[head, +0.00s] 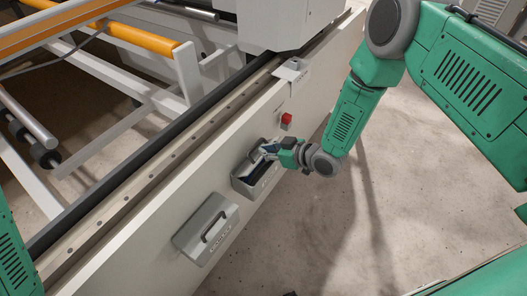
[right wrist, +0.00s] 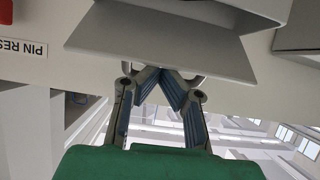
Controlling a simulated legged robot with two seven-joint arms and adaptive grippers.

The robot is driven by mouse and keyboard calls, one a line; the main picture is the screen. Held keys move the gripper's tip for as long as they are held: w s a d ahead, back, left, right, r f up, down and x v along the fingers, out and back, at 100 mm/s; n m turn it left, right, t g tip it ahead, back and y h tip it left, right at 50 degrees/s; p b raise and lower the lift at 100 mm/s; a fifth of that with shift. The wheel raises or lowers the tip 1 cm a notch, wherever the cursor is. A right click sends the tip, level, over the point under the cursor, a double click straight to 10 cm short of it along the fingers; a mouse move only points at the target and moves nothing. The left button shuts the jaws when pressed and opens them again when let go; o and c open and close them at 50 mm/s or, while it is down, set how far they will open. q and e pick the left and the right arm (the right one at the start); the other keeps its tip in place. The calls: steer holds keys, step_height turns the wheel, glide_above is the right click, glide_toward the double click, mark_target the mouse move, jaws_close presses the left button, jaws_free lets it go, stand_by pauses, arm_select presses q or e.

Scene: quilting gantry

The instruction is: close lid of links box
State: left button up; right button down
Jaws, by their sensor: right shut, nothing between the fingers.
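The links box (head: 262,185) is the farther of two grey boxes on the side of the pale gantry beam. Its top stands open and shows a dark inside; its label is too small to read surely. My right gripper (head: 264,150) is at the upper part of this box, shut and empty, and hides part of the lid. In the right wrist view, the fingertips (right wrist: 160,72) meet close against a grey panel (right wrist: 155,45), with parts of a loop handle (right wrist: 197,80) beside them. Whether they touch it I cannot tell. My left gripper is out of view.
A nearer grey box (head: 205,230) with a handle is closed on the beam (head: 135,240). A red button (head: 286,119) is above and right of the links box. A white machine head (head: 285,25) stands on the rail. Concrete floor at right is clear.

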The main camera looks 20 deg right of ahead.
steer(key=shift+s+d+f+t+y+b, duration=0.4)
steer(key=shift+f+t+y+b, duration=0.4)
steer(key=shift+b, duration=0.8)
steer(key=shift+s+d+f+t+y+b, duration=0.15)
steer(key=shift+s+f+t+y+b, duration=0.3)
steer(key=shift+f+t+b, duration=0.8)
steer(key=shift+s+d+f+t+y+b, duration=0.3)
steer(key=shift+s+f+t+y+b, duration=0.25)
steer(key=shift+b, duration=1.4)
steer(key=shift+f, duration=0.35)
